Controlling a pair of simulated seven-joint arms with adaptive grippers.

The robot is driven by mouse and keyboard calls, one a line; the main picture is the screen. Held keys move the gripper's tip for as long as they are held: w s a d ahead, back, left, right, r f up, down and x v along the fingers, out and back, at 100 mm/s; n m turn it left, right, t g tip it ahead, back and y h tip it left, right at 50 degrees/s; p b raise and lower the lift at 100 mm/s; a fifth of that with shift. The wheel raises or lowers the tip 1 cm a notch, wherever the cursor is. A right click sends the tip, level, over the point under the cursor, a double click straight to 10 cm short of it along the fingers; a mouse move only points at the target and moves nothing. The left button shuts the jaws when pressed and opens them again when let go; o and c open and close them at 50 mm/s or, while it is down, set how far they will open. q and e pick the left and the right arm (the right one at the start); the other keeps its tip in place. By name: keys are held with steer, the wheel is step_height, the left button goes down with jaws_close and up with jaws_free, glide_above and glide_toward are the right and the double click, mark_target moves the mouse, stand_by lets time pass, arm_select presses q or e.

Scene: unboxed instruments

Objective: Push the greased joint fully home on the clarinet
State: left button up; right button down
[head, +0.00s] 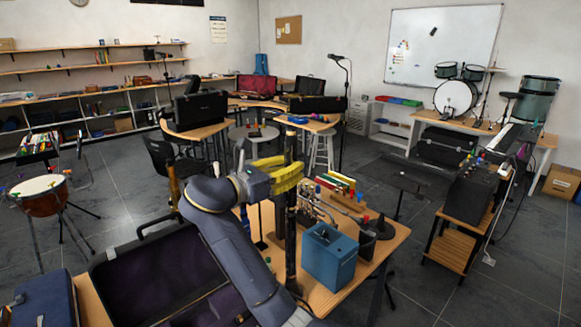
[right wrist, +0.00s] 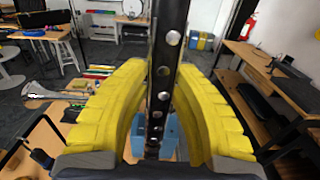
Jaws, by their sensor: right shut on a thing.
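The clarinet (head: 291,240) is a long black tube with silver keys, standing about upright over the wooden table. My right gripper (head: 288,175), with yellow fingers, is shut on it at its upper part. In the right wrist view the clarinet (right wrist: 166,62) runs between the two curved yellow fingers. The arm hides part of the area beside its lower end, and I cannot tell whether a gap shows at any joint. My left gripper is not in view.
A blue box (head: 332,258) stands close right of the clarinet on the table (head: 385,245). A brass instrument (head: 312,207) and coloured items (head: 343,184) lie behind it. An open purple-lined case (head: 125,285) is at the front left, beside a dark blue case (head: 45,300).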

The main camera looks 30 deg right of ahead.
steer(key=shift+f, duration=1.15)
stand_by(4.1)
steer(key=c, duration=1.1)
jaws_free()
steer(key=shift+r, duration=0.1)
steer(key=shift+a, duration=0.1)
steer(key=shift+s+a, duration=0.2)
steer(key=shift+a, duration=1.25)
steer(key=shift+s+a, duration=0.2)
steer(key=shift+a, duration=1.2)
